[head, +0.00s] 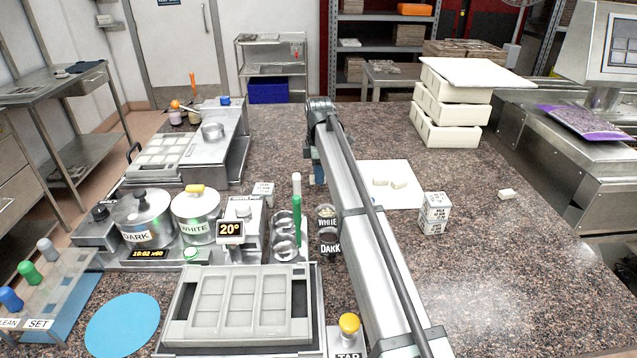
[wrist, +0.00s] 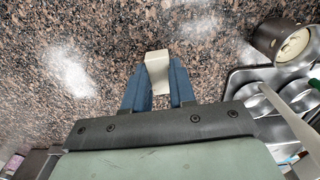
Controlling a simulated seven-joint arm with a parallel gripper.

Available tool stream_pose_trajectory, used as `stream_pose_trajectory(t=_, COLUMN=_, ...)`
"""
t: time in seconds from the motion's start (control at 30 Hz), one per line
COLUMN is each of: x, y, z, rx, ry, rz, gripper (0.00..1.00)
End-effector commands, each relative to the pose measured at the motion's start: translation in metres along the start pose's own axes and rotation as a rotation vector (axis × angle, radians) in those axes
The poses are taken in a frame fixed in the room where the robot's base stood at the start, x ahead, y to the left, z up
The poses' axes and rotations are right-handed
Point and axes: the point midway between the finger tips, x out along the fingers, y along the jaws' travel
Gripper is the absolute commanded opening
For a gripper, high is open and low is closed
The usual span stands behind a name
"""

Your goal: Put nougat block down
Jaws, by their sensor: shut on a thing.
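A cream nougat block (wrist: 158,70) is between the blue fingers of my gripper (wrist: 159,88) in the wrist view, with the speckled counter behind it. I cannot tell whether the block touches the counter. In the head view my gripper (head: 312,194) is low over the counter, left of the white sheet (head: 385,199), partly hidden by my arm. The held block cannot be made out there. Two other pale blocks (head: 399,184) lie on the white sheet.
A metal tray with round cups (head: 284,233) and a dark round container (wrist: 285,42) are close to my gripper. A grey mould (head: 240,303) lies in front. The right counter (head: 480,270) is clear.

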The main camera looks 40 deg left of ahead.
Motion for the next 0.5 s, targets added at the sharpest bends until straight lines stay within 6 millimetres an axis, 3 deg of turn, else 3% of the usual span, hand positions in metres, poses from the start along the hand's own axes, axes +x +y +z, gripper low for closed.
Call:
stream_pose_trajectory(t=0.2, x=-0.038, y=0.001, z=0.000, rx=0.000, ry=0.000, rz=0.001, gripper=0.00)
stream_pose_trajectory(t=0.33, x=-0.052, y=0.001, z=0.002, rx=0.002, ry=0.000, rz=0.000, gripper=0.00)
stream_pose_trajectory(t=0.5, x=-0.060, y=0.002, z=0.027, rx=0.029, ry=0.000, rz=0.000, gripper=0.00)
